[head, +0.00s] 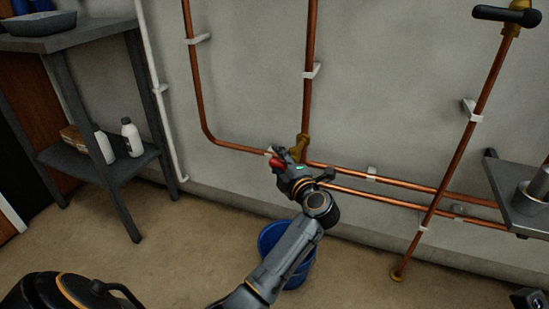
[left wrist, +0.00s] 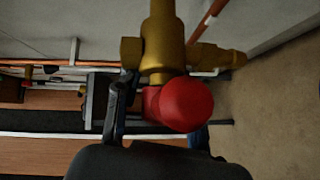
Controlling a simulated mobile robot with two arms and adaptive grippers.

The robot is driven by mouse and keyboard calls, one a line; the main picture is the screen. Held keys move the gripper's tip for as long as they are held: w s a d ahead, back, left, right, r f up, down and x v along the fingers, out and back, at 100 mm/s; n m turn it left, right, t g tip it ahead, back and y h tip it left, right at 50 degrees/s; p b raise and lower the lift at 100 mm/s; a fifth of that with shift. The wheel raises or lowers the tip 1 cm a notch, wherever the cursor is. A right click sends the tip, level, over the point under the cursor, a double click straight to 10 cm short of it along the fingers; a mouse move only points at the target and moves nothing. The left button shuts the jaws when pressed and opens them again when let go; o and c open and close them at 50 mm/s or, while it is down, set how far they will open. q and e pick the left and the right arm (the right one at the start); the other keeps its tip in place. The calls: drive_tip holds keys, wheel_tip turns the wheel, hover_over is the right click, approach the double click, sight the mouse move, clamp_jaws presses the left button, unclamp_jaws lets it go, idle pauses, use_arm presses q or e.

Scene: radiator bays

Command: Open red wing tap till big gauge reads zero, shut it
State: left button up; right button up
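The red wing tap (head: 275,161) sits on a brass fitting (head: 299,146) at the foot of a vertical copper pipe. In the left wrist view the red tap (left wrist: 186,104) is close up, below the brass body (left wrist: 161,45). My left gripper (head: 283,169) is right at the tap. One dark finger (left wrist: 114,108) shows beside the red handle; the other finger is hidden, so I cannot tell whether they grip it. No gauge shows in either view. My right gripper is not in view.
A blue bucket (head: 271,238) stands on the floor below the fitting, partly behind my left arm. A dark shelf rack (head: 85,48) with bottles is at left. A grey shelf (head: 510,195) juts in at right. A black lever (head: 505,15) is at upper right.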

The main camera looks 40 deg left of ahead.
use_arm(q)
drive_tip(key=shift+w+a, duration=0.15)
drive_tip(key=shift+a, duration=0.1)
clamp_jaws()
idle(0.4)
